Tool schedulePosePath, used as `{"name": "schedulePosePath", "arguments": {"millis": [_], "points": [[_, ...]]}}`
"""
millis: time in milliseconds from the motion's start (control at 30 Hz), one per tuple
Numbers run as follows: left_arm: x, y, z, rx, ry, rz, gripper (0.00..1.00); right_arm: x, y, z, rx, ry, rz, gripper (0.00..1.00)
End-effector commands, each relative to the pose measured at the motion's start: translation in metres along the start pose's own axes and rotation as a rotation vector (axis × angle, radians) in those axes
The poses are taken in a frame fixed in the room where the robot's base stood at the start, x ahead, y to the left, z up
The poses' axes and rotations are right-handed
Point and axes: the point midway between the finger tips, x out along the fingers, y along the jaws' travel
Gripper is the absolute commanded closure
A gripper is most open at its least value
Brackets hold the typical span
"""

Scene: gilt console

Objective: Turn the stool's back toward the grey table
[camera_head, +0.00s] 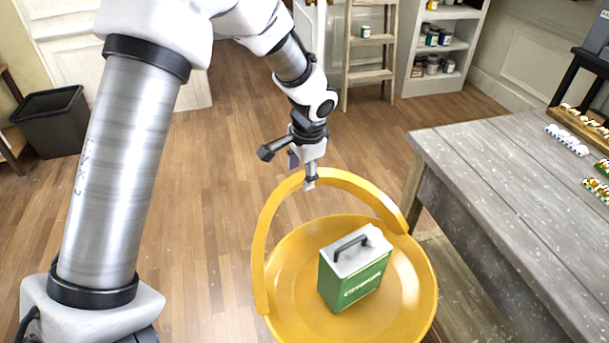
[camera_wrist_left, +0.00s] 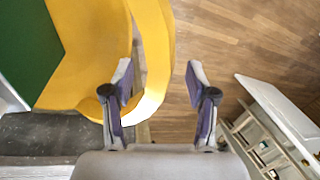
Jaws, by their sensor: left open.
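The yellow stool (camera_head: 280,268) stands left of the grey table (camera_head: 500,185). Its round seat holds a green and white box with a dark handle (camera_head: 352,275). The stool's curved back (camera_head: 262,225) rises around the far-left side of the seat, so it does not face the table. My left gripper (camera_head: 307,172) is at the top of the back on its far side. In the left wrist view the fingers (camera_wrist_left: 160,85) are apart, with the yellow back (camera_wrist_left: 155,50) showing between them, nearer the left finger. Contact cannot be told. My right gripper is out of view.
The table's near edge is close to the stool's right side. Small patterned items (camera_head: 567,140) lie on the table's far right. A black bin (camera_head: 52,122) stands at left, a stepladder (camera_head: 368,73) and shelves (camera_head: 440,50) at the back. Wooden floor left of the stool is clear.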

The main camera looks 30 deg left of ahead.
Motion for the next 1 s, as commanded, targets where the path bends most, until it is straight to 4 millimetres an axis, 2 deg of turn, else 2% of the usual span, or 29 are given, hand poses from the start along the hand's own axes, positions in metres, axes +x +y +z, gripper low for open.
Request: {"name": "schedulePosePath", "arguments": {"millis": [33, 133, 400, 467, 500, 567, 600, 1000], "points": [[0.009, 0.000, 0.000, 0.001, -0.002, 0.002, 0.42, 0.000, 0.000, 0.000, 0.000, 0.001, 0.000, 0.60], [0.021, 0.000, 0.000, 0.001, -0.001, 0.001, 0.42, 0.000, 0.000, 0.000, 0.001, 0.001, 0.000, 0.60], [0.025, 0.000, 0.000, 0.000, 0.001, 0.000, 0.42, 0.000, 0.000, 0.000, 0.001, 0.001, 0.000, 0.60], [0.025, 0.000, 0.000, 0.000, 0.001, 0.000, 0.60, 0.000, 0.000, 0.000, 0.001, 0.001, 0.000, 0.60], [0.025, 0.000, 0.000, 0.000, 0.001, 0.000, 0.74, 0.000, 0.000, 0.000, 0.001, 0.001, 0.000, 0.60], [0.025, 0.000, 0.000, 0.000, 0.001, 0.000, 0.95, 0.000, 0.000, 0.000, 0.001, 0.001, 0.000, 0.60], [0.025, 0.000, 0.000, 0.000, 0.001, 0.000, 1.00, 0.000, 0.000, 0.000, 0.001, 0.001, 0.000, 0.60], [0.023, 0.000, -0.004, 0.017, 0.004, 0.000, 1.00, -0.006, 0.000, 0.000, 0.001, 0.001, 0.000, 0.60]]}}
